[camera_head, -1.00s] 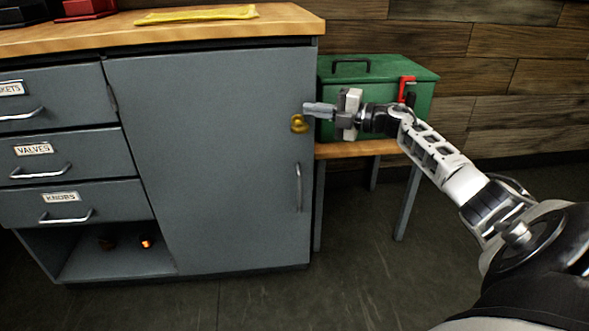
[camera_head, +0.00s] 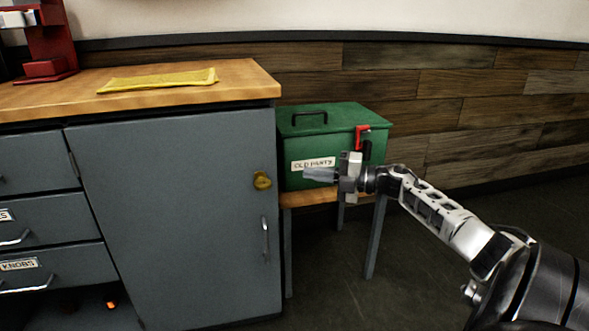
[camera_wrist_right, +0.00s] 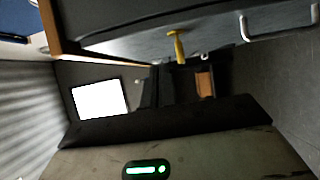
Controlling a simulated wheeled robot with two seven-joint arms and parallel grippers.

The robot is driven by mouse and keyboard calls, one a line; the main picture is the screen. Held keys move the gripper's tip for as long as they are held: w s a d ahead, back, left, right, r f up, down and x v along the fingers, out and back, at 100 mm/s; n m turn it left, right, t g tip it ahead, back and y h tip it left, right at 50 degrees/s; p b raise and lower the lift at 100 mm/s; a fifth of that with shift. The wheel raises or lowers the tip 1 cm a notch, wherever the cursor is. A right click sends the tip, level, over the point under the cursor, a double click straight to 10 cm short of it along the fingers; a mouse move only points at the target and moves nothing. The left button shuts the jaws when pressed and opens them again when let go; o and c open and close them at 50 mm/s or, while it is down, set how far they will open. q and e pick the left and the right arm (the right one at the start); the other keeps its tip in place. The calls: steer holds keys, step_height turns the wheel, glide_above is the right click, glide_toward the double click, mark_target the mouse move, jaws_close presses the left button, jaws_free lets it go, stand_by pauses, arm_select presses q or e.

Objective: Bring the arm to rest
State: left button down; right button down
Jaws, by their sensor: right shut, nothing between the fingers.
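My right gripper (camera_head: 318,174) is shut and empty. In the head view it points left, in front of the green box (camera_head: 335,118) labelled "OLD PARTS". My right arm (camera_head: 440,215) reaches in from the lower right. The gripper appears apart from the grey cabinet (camera_head: 175,200), to the right of the brass knob (camera_head: 262,180) on its door. The knob also shows as a yellow shape in the right wrist view (camera_wrist_right: 178,46). The cabinet door looks closed. My left gripper is not in view.
A folded yellow cloth (camera_head: 158,79) lies on the wooden worktop (camera_head: 230,85). A red machine (camera_head: 48,45) stands at its left. The green box has a red latch (camera_head: 361,136) and sits on a small wooden stand (camera_head: 300,199). The floor (camera_head: 420,290) right of the stand looks clear.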

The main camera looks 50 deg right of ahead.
steer(key=shift+s+d, duration=0.6)
